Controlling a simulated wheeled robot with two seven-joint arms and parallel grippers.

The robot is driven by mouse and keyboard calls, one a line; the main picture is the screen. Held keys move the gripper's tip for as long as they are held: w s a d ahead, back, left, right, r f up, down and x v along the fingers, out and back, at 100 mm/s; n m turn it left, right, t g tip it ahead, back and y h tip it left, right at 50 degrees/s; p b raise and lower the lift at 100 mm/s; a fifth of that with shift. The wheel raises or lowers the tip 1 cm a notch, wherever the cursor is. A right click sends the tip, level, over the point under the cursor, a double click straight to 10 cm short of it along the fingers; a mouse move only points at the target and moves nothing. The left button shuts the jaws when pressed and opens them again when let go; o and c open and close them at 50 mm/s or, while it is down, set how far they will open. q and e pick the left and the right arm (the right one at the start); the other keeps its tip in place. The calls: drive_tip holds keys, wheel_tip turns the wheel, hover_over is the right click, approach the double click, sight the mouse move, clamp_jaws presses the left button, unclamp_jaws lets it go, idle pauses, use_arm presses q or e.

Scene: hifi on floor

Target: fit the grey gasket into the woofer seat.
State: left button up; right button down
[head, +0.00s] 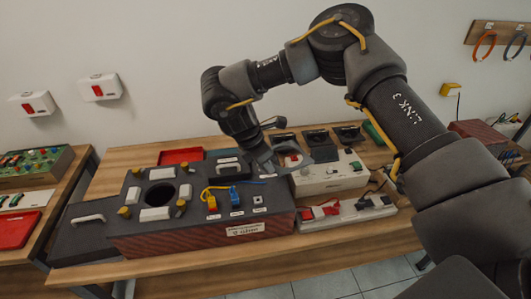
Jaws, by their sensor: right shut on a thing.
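A dark speaker box (203,228) with a reddish woodgrain front lies on the bench. The woofer seat (160,193) is the dark round opening in its top, with pale blocks and yellow knobs around it. My right gripper (276,160) hangs above and behind the right end of the box, away from the seat. It is shut on a grey curved piece that looks like the gasket (293,158). The gripper and the things behind it hide part of the gasket's outline. My left gripper is not in view.
A white unit (329,178) and a power strip (347,212) with red and white plugs stand right of the box. Yellow and blue connectors (222,199) stick up from the box top. A red tray (180,156) lies behind it.

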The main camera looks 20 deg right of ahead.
drive_tip(key=s+f+m+g+b, duration=0.1)
drive_tip(key=f+m, duration=0.1)
drive_tip(key=m, duration=0.1)
drive_tip(key=s+a+f+m+g+y+b, duration=0.1)
drive_tip(key=s+f+m, duration=0.1)
drive_tip(key=m, duration=0.2)
drive_tip(key=s+a+f+m+g+b, duration=0.1)
drive_tip(key=s+f+m+b, duration=0.1)
drive_tip(key=m, duration=0.1)
drive_tip(key=shift+s+m+g+y, duration=0.25)
drive_tip(key=shift+m+g+y, duration=0.05)
drive_tip(key=shift+g+y, duration=0.1)
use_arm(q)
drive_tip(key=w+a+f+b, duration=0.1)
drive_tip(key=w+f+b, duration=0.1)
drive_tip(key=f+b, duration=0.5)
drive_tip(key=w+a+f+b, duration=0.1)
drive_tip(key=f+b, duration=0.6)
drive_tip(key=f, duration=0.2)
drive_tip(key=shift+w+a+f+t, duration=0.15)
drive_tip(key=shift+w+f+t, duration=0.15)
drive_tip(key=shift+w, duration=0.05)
use_arm(e)
drive_tip(key=s+f+m+y, duration=0.2)
drive_tip(key=s+f+m, duration=0.6)
drive_tip(key=f, duration=0.6)
drive_tip(key=s, duration=0.2)
drive_tip(key=shift+s+a+f+g+y, duration=0.15)
drive_tip(key=shift+s+g+y, duration=0.2)
drive_tip(key=shift+g+y, duration=0.05)
